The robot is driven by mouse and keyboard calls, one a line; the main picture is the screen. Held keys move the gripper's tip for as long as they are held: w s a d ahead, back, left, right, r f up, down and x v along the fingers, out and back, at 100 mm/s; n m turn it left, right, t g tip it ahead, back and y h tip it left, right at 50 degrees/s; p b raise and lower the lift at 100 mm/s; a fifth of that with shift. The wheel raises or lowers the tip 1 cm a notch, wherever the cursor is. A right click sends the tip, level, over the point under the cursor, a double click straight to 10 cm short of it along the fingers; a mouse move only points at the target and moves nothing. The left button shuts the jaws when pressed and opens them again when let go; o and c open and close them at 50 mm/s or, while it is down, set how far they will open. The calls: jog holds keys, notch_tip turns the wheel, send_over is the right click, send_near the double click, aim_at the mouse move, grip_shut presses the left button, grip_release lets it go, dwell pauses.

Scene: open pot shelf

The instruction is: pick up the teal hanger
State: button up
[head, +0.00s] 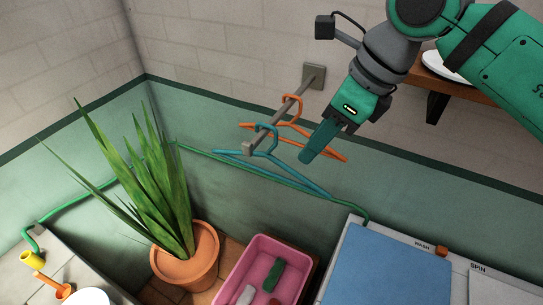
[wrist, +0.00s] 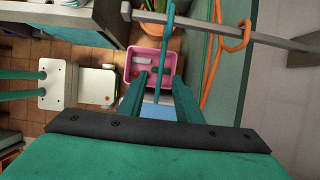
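The teal hanger (head: 297,177) hangs by its hook near the free end of a metal rail (head: 283,113) that sticks out from the wall. It also shows in the wrist view (wrist: 162,60), running as a thin teal bar between my two fingers. My gripper (head: 309,157) points down just right of the hanger's hook in the head view. In the wrist view my gripper (wrist: 160,82) is open, with a gap on both sides of the bar. In the head view one finger hides the other.
An orange hanger (head: 291,127) hangs behind the teal one, nearer the wall. Below are a pink tub (head: 284,241), a potted plant (head: 185,262) and a washing machine with a blue lid (head: 390,265). A wooden shelf (head: 478,93) with a white plate is at upper right.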

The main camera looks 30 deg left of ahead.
aim_at(293, 170)
jog(key=shift+x, duration=5.4)
jog(key=shift+w, duration=0.2)
grip_shut()
